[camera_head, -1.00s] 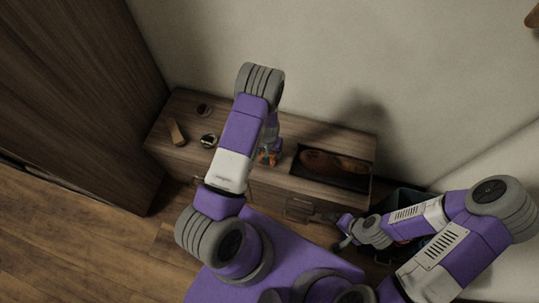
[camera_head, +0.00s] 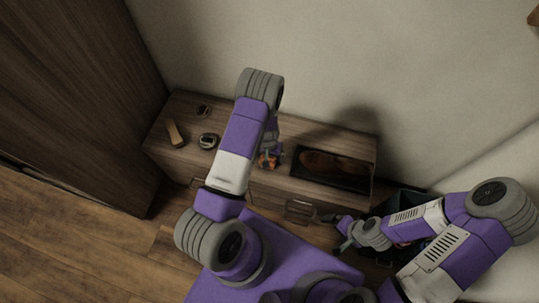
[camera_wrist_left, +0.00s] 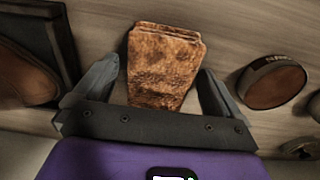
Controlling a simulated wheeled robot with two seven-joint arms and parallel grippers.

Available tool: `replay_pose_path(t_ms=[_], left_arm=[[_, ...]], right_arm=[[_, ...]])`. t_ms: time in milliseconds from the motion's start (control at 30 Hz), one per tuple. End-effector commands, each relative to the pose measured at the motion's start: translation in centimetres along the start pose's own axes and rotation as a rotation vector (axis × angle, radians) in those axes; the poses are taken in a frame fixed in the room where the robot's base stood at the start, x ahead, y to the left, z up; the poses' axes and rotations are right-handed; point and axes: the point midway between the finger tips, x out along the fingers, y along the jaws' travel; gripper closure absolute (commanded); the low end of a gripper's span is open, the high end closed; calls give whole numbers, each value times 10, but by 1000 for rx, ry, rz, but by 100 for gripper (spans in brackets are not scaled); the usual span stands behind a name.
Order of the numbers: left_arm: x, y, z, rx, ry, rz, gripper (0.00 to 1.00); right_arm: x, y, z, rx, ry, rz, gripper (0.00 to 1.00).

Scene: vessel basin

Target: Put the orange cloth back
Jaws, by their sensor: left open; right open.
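The orange-brown cloth (camera_wrist_left: 163,65) is a folded, mottled piece lying on the wooden cabinet top. In the left wrist view it lies between the two spread fingers of my left gripper (camera_wrist_left: 156,88), which is open. In the head view only a small orange patch of the cloth (camera_head: 265,162) shows, at my left gripper (camera_head: 270,152); the arm hides part of this area. My right gripper (camera_head: 344,234) is open, low in front of the cabinet's right part, away from the cloth.
A dark tray (camera_head: 367,185) with a brown object lies right of the cloth. A dark bin (camera_head: 412,193) is beside the cabinet's right end.

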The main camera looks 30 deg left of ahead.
Motion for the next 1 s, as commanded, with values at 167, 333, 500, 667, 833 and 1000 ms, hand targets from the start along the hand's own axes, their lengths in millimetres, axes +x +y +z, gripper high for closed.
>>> replay_pose_path(t_ms=[167, 333, 500, 667, 833, 1000], left_arm=[[-24, 1, -1, 1, 2, 1, 2], [-63, 1, -1, 1, 4, 1, 2], [-97, 1, -1, 1, 3, 1, 2], [-116, 1, 0, 2, 1, 1, 2], [-116, 5, 15, -3, -16, 10, 2], [-92, 38, 85, -3, -65, 82, 2]], right_arm=[[-10, -4, 0, 0, 0, 0, 0], [-24, -9, 1, 0, 0, 0, 0], [-36, -13, 2, 0, 0, 0, 0], [-41, -16, 2, 0, 0, 0, 0], [-43, -16, 2, 0, 0, 0, 0], [-42, -16, 2, 0, 0, 0, 0]])
